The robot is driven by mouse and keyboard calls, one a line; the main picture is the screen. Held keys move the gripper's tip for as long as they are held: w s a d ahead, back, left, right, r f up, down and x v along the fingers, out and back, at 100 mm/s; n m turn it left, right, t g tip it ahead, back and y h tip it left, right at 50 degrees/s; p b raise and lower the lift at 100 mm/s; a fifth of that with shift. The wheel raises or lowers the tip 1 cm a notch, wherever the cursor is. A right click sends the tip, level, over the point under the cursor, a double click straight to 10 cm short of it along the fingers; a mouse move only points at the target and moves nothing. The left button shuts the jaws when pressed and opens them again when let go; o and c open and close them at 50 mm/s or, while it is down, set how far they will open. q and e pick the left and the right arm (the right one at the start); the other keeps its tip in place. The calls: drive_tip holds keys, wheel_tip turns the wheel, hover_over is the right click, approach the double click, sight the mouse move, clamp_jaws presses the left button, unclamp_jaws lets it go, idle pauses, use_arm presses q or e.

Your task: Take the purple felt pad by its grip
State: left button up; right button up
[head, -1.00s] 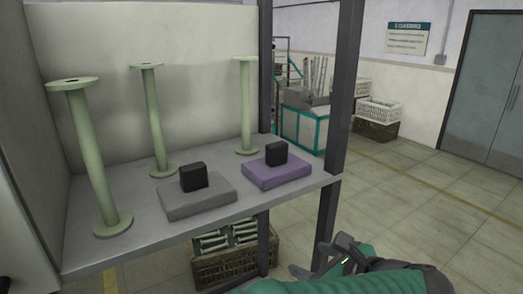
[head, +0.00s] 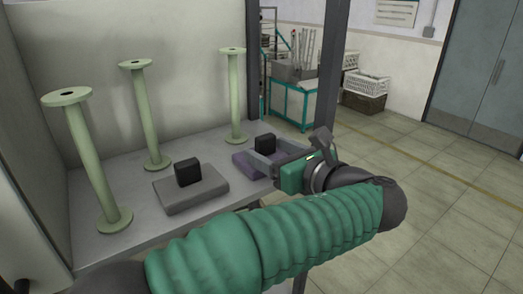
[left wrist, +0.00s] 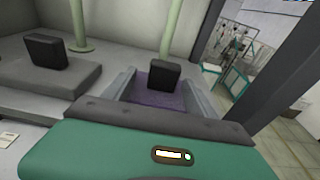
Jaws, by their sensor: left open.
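The purple felt pad (head: 241,158) lies on the grey shelf near its right end, with a black block grip (head: 265,143) upright on top. My left gripper (head: 266,152) is open over the pad, partly covering it in the head view. In the left wrist view, the grip (left wrist: 164,76) stands in the gap between the two grey fingers, towards their tips, with the purple pad (left wrist: 150,94) below. The fingers are apart, and I see no clear contact with the grip. My right gripper is not in view.
A grey pad (head: 190,197) with a similar black grip stands to the left on the shelf (head: 135,232). Several pale green bobbins stand behind and left, including one near the back (head: 235,97). A dark shelf post (head: 329,75) rises close behind my gripper.

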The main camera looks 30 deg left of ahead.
use_arm(q)
drive_tip(key=shift+w+a+r+p, duration=0.1)
drive_tip(key=shift+w+a+p, duration=0.3)
drive_tip(key=shift+a, duration=0.25)
drive_tip(key=shift+w+a+f, duration=0.25)
drive_tip(key=shift+w, duration=0.15)
drive_tip(key=shift+d, duration=0.15)
drive_tip(key=shift+s+a, duration=0.1)
drive_tip(key=shift+a, duration=0.4)
drive_tip(key=c, duration=1.2)
clamp_jaws()
drive_tip(key=shift+d, duration=0.2)
